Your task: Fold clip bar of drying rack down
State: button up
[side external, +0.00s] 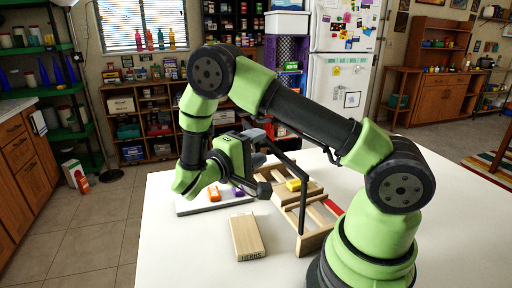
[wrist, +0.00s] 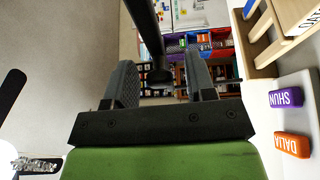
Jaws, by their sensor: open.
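The wooden slatted rack (side external: 312,243) stands on the white table, right of centre in the side view. A thin black bar (side external: 302,200) rises from its near side and bends at the top towards my gripper; I take it to be the clip bar, and it is raised. My gripper (side external: 262,163) is open beside the bar's upper end. In the wrist view the black bar (wrist: 145,30) comes down from the top, and its end lies between the spread fingers of my gripper (wrist: 162,82). I cannot tell whether either finger touches it.
A wooden block marked HERBS (side external: 248,238) lies in front of the rack. A pale board (side external: 190,209) holds an orange tag (side external: 214,194) and a purple tag (side external: 238,191). A yellow piece (side external: 293,184) sits by the rack. The table's front left is clear.

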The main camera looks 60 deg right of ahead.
jog(key=shift+c, duration=0.4)
grip_shut()
jog(key=shift+s+d+r, duration=0.1)
jog(key=shift+d, duration=0.05)
